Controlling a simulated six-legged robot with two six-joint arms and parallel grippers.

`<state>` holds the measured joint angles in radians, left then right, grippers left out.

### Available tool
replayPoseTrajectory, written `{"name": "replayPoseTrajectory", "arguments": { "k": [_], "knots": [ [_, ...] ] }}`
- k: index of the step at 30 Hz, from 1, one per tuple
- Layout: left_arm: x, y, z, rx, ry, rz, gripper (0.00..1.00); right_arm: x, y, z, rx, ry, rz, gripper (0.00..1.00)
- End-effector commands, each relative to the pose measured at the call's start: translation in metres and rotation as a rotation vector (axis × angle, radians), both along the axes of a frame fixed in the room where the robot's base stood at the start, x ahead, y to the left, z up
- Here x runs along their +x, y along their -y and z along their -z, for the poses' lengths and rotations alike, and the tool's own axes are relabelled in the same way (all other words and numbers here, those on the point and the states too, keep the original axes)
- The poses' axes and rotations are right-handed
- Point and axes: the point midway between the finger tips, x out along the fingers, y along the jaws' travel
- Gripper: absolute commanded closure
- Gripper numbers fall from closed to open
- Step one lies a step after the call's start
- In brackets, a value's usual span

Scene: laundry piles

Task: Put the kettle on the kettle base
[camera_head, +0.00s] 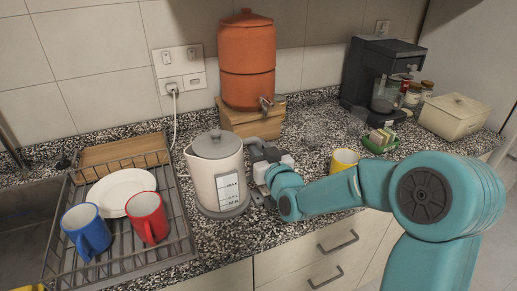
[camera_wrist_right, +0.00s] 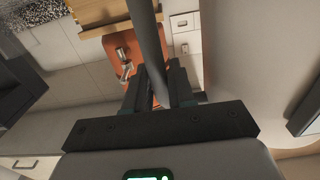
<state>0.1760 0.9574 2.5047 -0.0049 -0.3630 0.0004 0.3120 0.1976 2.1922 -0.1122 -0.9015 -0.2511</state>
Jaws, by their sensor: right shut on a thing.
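The kettle (camera_head: 212,178), cream with a grey lid and a marked level window, stands upright on the speckled counter, right of the dish rack. A grey ring (camera_head: 222,211) shows at its bottom; I cannot tell whether this is the kettle base or whether the kettle rests fully on it. My right gripper (camera_head: 262,152) is at the kettle's right side, shut on its grey handle. In the right wrist view the handle (camera_wrist_right: 147,35) runs between the fingers (camera_wrist_right: 160,88). My left gripper is not in view.
The dish rack (camera_head: 180,215) holds a plate (camera_head: 120,190), a blue mug (camera_head: 86,232) and a red mug (camera_head: 147,217). A white cord (camera_head: 175,115) hangs from the outlet. An orange dispenser (camera_head: 245,60) stands behind on a wooden stand. A yellow cup (camera_head: 343,159) is near my arm.

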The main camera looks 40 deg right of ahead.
Motion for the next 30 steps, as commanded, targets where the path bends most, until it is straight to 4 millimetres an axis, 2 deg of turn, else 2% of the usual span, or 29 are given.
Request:
{"name": "replayPoseTrajectory", "arguments": {
  "k": [5, 6, 7, 8, 16, 19, 23, 30],
  "knots": [
    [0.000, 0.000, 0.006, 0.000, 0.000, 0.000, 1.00, 0.000, 0.000, 0.002, 0.000, 0.007, 0.001, 1.00],
    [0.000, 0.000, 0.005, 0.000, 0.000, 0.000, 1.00, 0.000, 0.000, 0.003, -0.001, 0.000, 0.000, 0.64],
    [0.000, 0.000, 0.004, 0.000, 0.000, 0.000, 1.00, 0.000, 0.000, 0.003, -0.001, -0.001, 0.000, 0.54],
    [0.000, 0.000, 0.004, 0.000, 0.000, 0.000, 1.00, 0.000, 0.000, 0.003, -0.001, -0.001, 0.000, 0.51],
    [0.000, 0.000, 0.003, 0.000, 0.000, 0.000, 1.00, 0.000, 0.000, 0.002, 0.000, 0.000, 0.000, 0.51],
    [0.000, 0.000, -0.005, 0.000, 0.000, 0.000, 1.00, 0.000, 0.000, -0.004, 0.000, -0.001, 0.000, 0.51],
    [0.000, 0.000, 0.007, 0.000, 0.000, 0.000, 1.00, -0.024, -0.005, 0.001, -0.001, 0.002, 0.001, 0.51],
    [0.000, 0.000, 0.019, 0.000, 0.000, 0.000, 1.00, -0.084, -0.020, 0.001, -0.002, 0.003, 0.002, 0.51]
  ]
}}
